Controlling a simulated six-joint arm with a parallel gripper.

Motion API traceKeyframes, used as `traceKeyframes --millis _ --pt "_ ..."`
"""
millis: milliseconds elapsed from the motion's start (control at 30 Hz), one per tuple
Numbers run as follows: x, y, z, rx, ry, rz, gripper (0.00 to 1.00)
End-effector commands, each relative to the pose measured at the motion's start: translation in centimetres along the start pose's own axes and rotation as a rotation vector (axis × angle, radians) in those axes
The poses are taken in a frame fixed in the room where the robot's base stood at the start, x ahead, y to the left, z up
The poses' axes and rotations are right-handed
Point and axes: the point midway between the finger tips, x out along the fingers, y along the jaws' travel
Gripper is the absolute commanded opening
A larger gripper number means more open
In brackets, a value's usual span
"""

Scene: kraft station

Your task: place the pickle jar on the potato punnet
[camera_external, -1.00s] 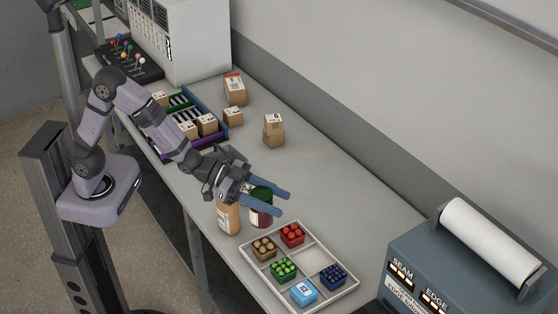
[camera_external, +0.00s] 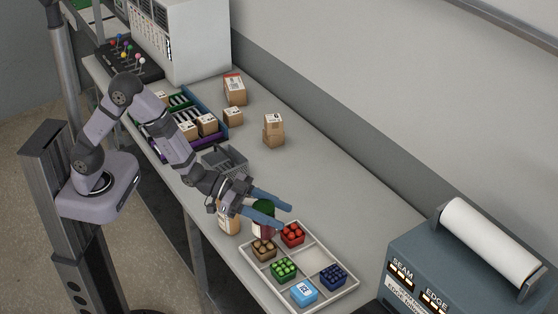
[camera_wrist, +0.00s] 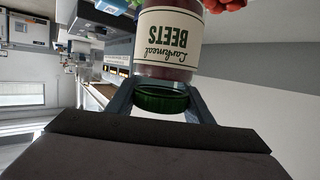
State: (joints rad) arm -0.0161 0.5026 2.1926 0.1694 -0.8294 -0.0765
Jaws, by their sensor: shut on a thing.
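My gripper (camera_external: 286,215) is shut on a jar with a green lid (camera_external: 265,207) and dark red body (camera_external: 261,233). In the wrist view the jar's label (camera_wrist: 168,38) reads BEETS, and its green lid (camera_wrist: 161,98) sits between the fingers. The jar is close to the near-left rim of the white tray; I cannot tell whether its base touches anything. The potato punnet (camera_external: 263,248), with brown round contents, sits in the tray's upper-left compartment just below the jar in the external view. No jar labelled as pickles is readable.
The white divided tray (camera_external: 322,244) also holds red (camera_external: 292,234), green (camera_external: 283,270) and dark blue (camera_external: 333,275) punnets and a light blue box (camera_external: 303,292). One compartment is empty. A tan labelled container (camera_external: 229,218) stands left of the jar. A grey basket (camera_external: 226,160) is behind the gripper.

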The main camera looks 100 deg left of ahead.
Motion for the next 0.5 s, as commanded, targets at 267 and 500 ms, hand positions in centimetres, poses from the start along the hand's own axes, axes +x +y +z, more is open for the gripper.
traceKeyframes --millis 267,500 --pt "0.6 0.0 1.9 0.0 0.001 -0.001 0.09" --pt "1.2 0.0 3.6 0.0 0.004 -0.001 0.09"
